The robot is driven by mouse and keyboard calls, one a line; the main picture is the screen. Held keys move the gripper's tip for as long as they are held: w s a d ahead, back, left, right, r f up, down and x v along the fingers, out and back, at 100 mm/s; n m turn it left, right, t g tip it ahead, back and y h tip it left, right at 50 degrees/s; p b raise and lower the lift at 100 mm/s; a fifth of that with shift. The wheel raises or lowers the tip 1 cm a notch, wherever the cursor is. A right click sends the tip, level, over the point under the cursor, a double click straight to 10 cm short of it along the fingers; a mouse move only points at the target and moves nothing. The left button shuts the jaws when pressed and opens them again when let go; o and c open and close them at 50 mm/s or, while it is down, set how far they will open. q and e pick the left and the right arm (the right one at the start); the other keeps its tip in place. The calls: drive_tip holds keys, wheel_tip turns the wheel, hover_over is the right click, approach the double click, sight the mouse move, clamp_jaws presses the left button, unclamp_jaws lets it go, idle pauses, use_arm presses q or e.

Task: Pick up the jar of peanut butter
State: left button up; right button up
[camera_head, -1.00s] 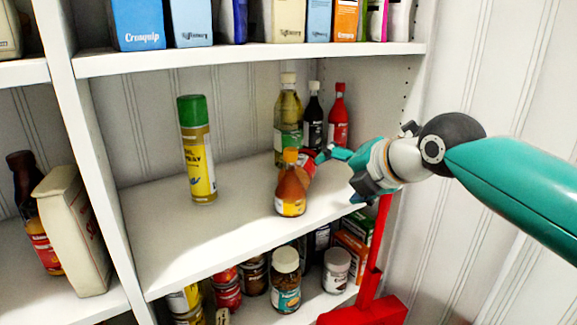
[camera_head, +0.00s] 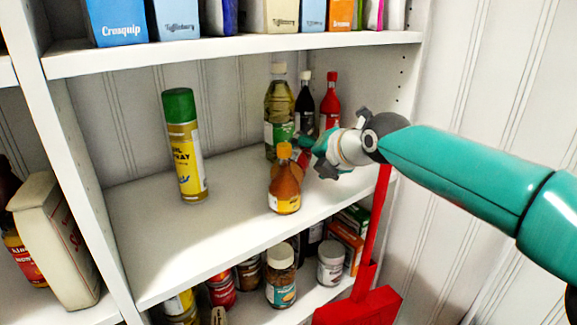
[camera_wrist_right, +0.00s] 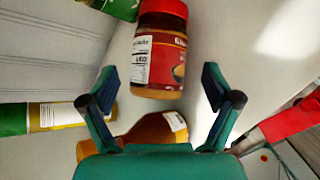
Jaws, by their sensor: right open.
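The jar of peanut butter (camera_wrist_right: 160,55) has a red lid and a red and white label. In the right wrist view it stands just ahead of my right gripper (camera_wrist_right: 160,88), roughly centred between the two spread fingers. In the head view only a small red part of the jar (camera_head: 304,153) shows; the rest is hidden behind the amber bottle and my gripper. My right gripper (camera_head: 306,146) is open and empty, over the middle shelf (camera_head: 235,220) behind the amber bottle. My left gripper is not in view.
An amber bottle with an orange cap (camera_head: 285,190) stands close in front of the gripper. An oil spray can (camera_head: 186,150) is to the left. Oil (camera_head: 279,110), dark (camera_head: 304,105) and red (camera_head: 329,105) bottles stand behind. A red dustpan (camera_head: 357,308) leans at the right.

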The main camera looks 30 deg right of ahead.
sight(302, 158)
drive_tip(key=p+x, duration=0.1)
drive_tip(key=x, duration=0.4)
drive_tip(key=shift+w+d+p, duration=0.1)
drive_tip(key=shift+d+p, duration=0.05)
drive_tip(key=shift+p, duration=0.2)
drive_tip(key=c, duration=1.4)
drive_tip(key=shift+c, duration=0.7)
drive_tip(key=shift+r, duration=0.2)
